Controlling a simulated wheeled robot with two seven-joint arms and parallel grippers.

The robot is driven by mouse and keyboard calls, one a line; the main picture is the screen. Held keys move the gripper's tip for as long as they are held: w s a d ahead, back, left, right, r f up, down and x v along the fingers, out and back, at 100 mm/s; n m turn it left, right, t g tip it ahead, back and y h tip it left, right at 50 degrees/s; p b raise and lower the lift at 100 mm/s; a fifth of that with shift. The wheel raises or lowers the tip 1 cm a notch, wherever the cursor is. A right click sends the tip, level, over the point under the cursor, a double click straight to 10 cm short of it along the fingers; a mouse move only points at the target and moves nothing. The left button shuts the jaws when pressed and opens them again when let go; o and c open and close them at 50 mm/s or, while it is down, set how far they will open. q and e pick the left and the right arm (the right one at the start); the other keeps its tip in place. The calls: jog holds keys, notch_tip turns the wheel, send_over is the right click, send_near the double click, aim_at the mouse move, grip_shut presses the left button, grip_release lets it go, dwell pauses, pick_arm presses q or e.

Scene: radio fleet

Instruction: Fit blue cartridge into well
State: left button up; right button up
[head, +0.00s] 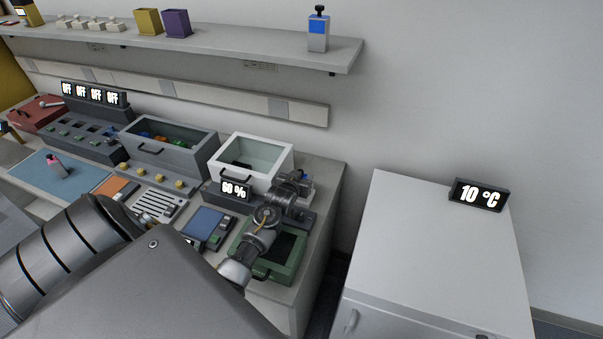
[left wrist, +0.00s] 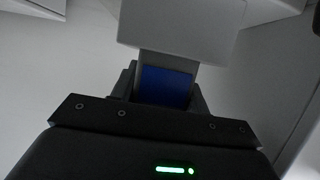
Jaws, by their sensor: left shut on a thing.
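My left gripper (head: 294,186) is at the right end of the bench, beside the white open-topped box, seen small and partly hidden by its own wrist. In the left wrist view the gripper (left wrist: 165,90) is shut on a block with a blue face (left wrist: 166,86); a pale grey block (left wrist: 180,28) shows just above it and hides part of it. I cannot tell whether the two are one piece. A grey cartridge with a blue face and black knob (head: 318,32) stands upright on the wall shelf. My right gripper is not in view.
A white box (head: 262,150) and a grey bin (head: 165,147) stand at the bench back. A "60 %" display (head: 236,192) and a green-framed tray (head: 284,270) are close to my wrist. A pink-topped bottle (head: 57,167) stands on a blue mat (head: 82,181). The white cabinet top (head: 420,235) is mostly clear.

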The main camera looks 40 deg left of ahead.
pick_arm(q)
jog(key=shift+f, duration=0.15)
jog(key=o, duration=1.1)
notch_tip(320, 180, up, 2)
jog(key=shift+r, duration=0.25)
jog(key=s+d+r, duration=0.1)
jog(key=r, duration=0.1)
jog(key=s+d+r+b, duration=0.1)
jog(key=r, duration=0.1)
jog(key=s+r, duration=0.1)
jog(key=shift+s+d+r+b, duration=0.3)
jog(key=shift+d+r+b, duration=0.1)
jog(key=s+d+r, duration=0.1)
jog(key=s+d, duration=0.1)
jog(key=s+d+r, duration=0.1)
jog(key=s+r, duration=0.1)
jog(key=s, duration=0.1)
jog(key=s+d+r+b, duration=0.1)
jog(key=s+d, duration=0.1)
jog(key=shift+s+d+r, duration=0.3)
jog(key=shift+d+r, duration=0.05)
jog(key=shift+r, duration=0.05)
